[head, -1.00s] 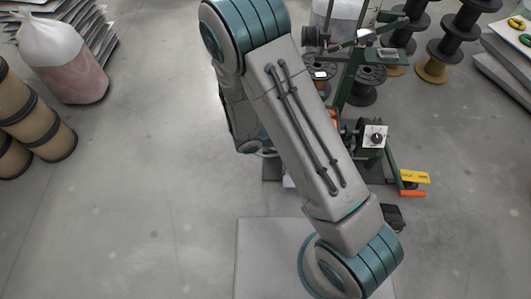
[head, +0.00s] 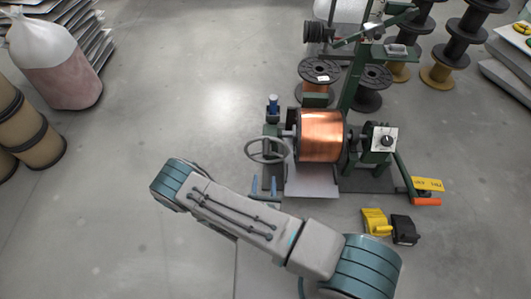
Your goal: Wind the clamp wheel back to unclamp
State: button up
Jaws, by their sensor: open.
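The clamp wheel (head: 268,149) is a grey spoked handwheel on the left side of the green winding machine (head: 352,85). It shows whole in the head view, with nothing over it. To its right, a spool wound with bright copper wire (head: 321,136) sits in the machine. My arm crosses the lower part of the view, in front of the machine, and bends at the left below the wheel. No part of my arm is seen touching the wheel.
A control box with a dial (head: 384,140) and an orange-ended lever (head: 426,201) stand on the machine's right. A yellow block (head: 375,222) and a black block (head: 404,230) lie on the floor in front. Open floor lies left of the machine.

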aim_at(265, 156)
jog(key=w+b, duration=0.1)
jog(key=w, duration=0.3)
jog(key=w+b, duration=0.1)
jog(key=w, duration=0.3)
jog(key=w+b, duration=0.1)
jog(key=w, duration=0.4)
jog(key=shift+w+d, duration=0.1)
jog(key=shift+d, duration=0.15)
grip_shut()
jog(key=shift+a, duration=0.15)
